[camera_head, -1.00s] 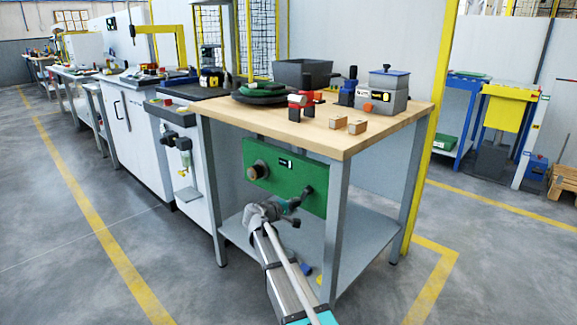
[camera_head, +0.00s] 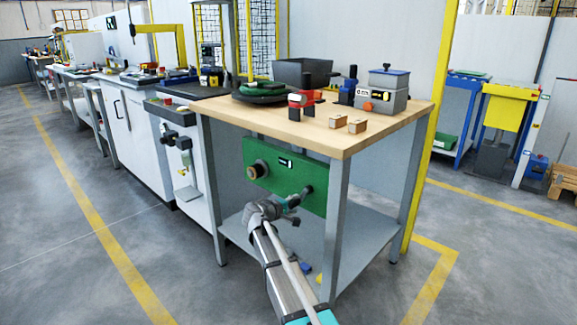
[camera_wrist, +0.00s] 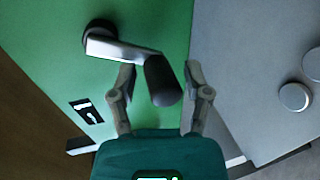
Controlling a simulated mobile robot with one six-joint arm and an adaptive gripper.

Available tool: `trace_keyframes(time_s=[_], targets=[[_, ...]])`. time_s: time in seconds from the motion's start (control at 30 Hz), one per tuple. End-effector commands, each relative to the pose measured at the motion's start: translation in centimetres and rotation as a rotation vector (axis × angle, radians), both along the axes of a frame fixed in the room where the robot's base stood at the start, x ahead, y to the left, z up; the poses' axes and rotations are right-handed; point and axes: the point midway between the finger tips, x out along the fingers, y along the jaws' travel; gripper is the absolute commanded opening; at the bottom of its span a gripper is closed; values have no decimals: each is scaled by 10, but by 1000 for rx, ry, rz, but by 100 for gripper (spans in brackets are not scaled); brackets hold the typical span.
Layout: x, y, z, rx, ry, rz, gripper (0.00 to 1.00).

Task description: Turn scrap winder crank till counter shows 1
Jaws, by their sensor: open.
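The green winder panel (camera_head: 260,167) hangs under the wooden tabletop, with a round spool (camera_head: 257,170) on its left side and a small dark counter window (camera_head: 285,162). The counter also shows in the wrist view (camera_wrist: 87,111), but I cannot read its digit surely. The crank arm (camera_wrist: 120,49) is grey metal and ends in a black handle (camera_wrist: 163,80). My gripper (camera_wrist: 160,75) is open, with one finger on each side of the handle. Whether a finger touches the handle I cannot tell. In the head view my gripper (camera_head: 290,205) is in front of the panel's lower right.
The wooden tabletop (camera_head: 340,128) above holds a grey box, small blocks and green discs. A table leg (camera_head: 337,225) stands right of the panel, and a lower shelf (camera_head: 350,235) lies beneath. The floor on the left is clear.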

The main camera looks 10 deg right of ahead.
Motion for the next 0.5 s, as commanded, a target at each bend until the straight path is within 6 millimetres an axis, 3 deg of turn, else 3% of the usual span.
trace_keyframes(time_s=[0.5], targets=[[-18,24,0,0,0,1,63]])
